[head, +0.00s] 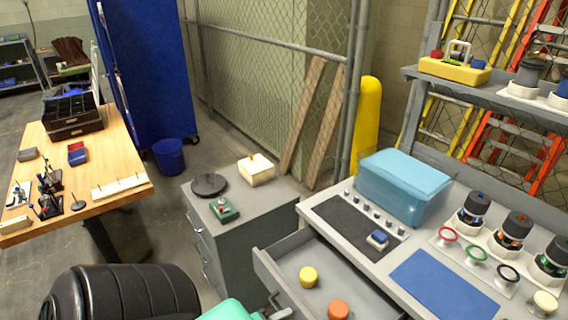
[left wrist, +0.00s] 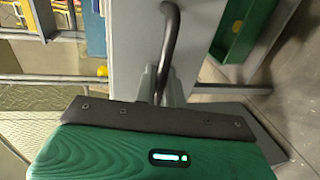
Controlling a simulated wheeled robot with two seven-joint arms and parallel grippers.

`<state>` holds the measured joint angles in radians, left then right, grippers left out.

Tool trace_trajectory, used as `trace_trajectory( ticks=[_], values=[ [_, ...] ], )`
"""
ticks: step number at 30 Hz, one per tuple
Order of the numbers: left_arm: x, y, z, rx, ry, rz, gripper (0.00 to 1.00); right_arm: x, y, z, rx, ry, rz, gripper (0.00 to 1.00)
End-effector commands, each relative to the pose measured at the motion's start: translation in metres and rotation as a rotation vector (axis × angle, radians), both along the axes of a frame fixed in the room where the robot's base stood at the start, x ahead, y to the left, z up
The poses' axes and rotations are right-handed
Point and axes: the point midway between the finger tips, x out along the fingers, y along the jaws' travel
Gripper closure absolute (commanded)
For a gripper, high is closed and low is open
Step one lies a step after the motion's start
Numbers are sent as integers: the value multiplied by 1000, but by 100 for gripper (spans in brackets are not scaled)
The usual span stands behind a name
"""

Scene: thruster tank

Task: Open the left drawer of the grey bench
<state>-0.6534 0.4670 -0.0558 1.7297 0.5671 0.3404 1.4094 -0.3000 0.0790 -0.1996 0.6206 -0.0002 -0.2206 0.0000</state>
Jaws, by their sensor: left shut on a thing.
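The left drawer (head: 268,266) of the grey bench (head: 318,209) stands pulled out in the head view. A yellow round piece (head: 308,277) and an orange one (head: 338,309) show inside it. My left gripper (head: 274,310) is at the drawer's front, at the bottom edge of the head view, partly cut off. In the left wrist view, the dark curved handle (left wrist: 172,40) runs down to the grey fingers of my left gripper (left wrist: 160,85), which are shut on it. My right gripper is not in view.
A blue mat (head: 440,283), a light blue bin (head: 404,186) and several capped cylinders stand on the bench top. A grey cabinet (head: 243,238) stands left of the drawer.

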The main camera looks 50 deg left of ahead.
Motion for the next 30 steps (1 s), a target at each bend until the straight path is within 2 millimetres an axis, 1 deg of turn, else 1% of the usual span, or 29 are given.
trace_trajectory(
  ticks=[2,3,4,12,16,20,30],
  values=[
    [0,0,-1,0,2,-1,100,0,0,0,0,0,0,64],
    [0,0,-1,0,2,-1,87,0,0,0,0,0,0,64],
    [0,0,-1,0,2,-1,85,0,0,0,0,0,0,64],
    [-1,0,0,0,1,0,85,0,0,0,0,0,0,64],
    [-7,0,0,0,3,0,85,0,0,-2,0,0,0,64],
    [-22,2,2,-1,3,-1,85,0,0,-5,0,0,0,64],
    [-76,6,12,0,4,-1,85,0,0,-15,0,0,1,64]
  ],
)
